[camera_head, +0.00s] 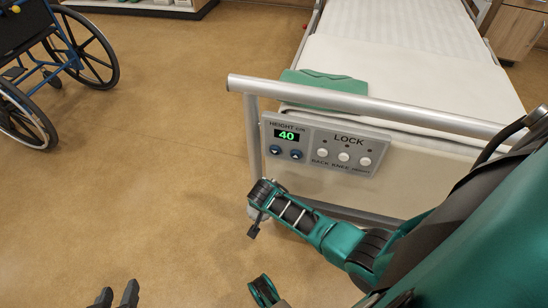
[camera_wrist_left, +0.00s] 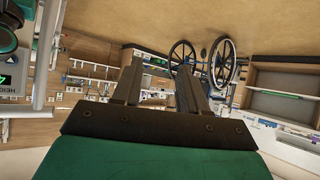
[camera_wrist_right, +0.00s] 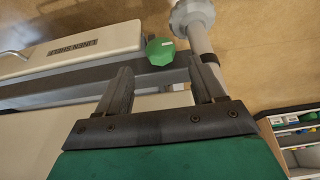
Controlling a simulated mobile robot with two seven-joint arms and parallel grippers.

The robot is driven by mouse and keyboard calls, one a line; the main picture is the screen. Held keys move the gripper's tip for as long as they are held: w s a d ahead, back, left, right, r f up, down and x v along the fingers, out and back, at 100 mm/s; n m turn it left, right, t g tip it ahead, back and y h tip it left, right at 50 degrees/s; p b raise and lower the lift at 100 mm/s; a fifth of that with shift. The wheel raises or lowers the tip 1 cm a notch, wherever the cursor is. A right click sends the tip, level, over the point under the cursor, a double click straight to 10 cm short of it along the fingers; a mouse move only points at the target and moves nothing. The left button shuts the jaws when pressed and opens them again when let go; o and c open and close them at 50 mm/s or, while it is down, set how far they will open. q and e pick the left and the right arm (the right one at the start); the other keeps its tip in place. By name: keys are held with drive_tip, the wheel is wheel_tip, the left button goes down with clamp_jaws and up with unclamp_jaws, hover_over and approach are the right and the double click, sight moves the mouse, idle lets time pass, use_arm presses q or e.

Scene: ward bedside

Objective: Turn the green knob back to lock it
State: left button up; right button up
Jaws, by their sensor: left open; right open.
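The green knob (camera_wrist_right: 160,51) is faceted, with a small pale mark on top, and sits at the dark grey bed rail (camera_wrist_right: 75,82) in the right wrist view. My right gripper (camera_wrist_right: 166,78) is open; the knob appears ahead of the gap between its fingers, and I see no contact. In the head view the right arm reaches down beside the bed's end, where I cannot make out the knob. My left gripper (camera_head: 118,292) is open and empty over the floor at the bottom left. Its spread fingers also show in the left wrist view (camera_wrist_left: 160,80).
The bed's grey end rail (camera_head: 370,103) carries a control panel (camera_head: 325,146) reading 40, with lock buttons. A pale post (camera_wrist_right: 199,35) stands right of the knob. A wheelchair (camera_head: 50,60) is at the upper left. The floor between is clear.

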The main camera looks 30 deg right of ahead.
drive_tip(key=b+x, duration=0.2)
drive_tip(key=x, duration=0.3)
drive_tip(key=shift+f+b, duration=0.2)
drive_tip(key=shift+b, duration=0.15)
use_arm(q)
drive_tip(key=shift+w+d+f+h, duration=0.15)
drive_tip(key=shift+w+d+f, duration=0.05)
drive_tip(key=shift+d, duration=0.15)
drive_tip(key=shift+w+d+f+h, duration=0.15)
drive_tip(key=shift+d+f, duration=0.05)
drive_tip(key=shift+d, duration=0.15)
use_arm(e)
drive_tip(key=shift+w+f, duration=0.1)
drive_tip(key=shift+f, duration=0.1)
use_arm(q)
drive_tip(key=shift+r, duration=0.1)
use_arm(e)
drive_tip(key=c, duration=1)
use_arm(q)
drive_tip(key=shift+a, duration=0.1)
